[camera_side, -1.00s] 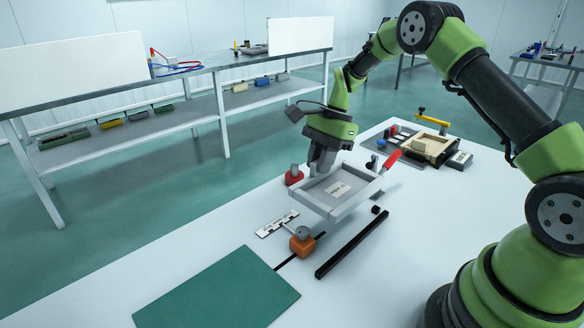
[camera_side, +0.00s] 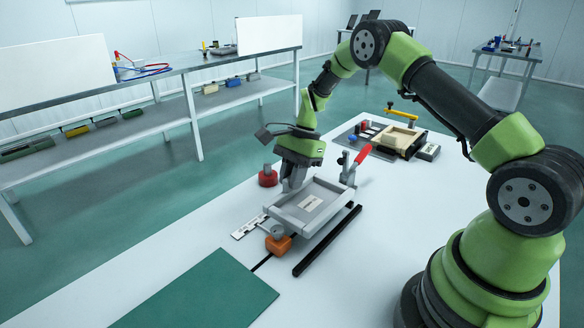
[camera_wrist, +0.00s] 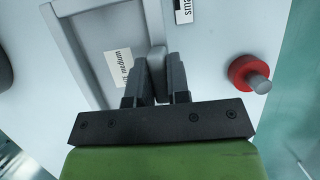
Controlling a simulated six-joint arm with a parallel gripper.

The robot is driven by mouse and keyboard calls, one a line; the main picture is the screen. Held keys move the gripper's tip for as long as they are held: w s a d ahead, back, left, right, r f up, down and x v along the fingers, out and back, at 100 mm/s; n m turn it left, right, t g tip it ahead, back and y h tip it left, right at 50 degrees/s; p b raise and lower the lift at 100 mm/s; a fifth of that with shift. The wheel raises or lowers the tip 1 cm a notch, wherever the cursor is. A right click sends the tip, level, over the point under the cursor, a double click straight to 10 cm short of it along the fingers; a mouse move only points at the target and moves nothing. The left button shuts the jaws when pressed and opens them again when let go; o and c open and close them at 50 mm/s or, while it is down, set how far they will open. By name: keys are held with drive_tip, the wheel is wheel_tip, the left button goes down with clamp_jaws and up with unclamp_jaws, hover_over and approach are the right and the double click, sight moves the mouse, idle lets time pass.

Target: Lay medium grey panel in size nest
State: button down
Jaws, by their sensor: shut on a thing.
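The medium grey panel (camera_side: 325,191) is a shallow light-grey tray shape with raised edges and a white label; it also shows in the wrist view (camera_wrist: 90,40). My gripper (camera_side: 293,186) is shut on the panel's rim at its far left side. The wrist view shows the two dark fingers (camera_wrist: 157,78) on either side of the rim. The panel lies between an orange block (camera_side: 279,244) with a grey knob, a black rail (camera_side: 312,259) and a red-handled clamp (camera_side: 361,155). I cannot tell whether it rests fully down. It hides the nest floor.
A red knobbed post (camera_side: 268,177) stands just left of my gripper, and also shows in the wrist view (camera_wrist: 250,74). A marked white strip (camera_side: 248,227) lies left of the panel. A green mat (camera_side: 196,295) lies in front. A fixture with a yellow handle (camera_side: 401,115) stands behind.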

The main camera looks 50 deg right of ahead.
sight(292, 194)
drive_tip(key=shift+f, duration=2.1)
drive_tip(key=c, duration=1)
unclamp_jaws()
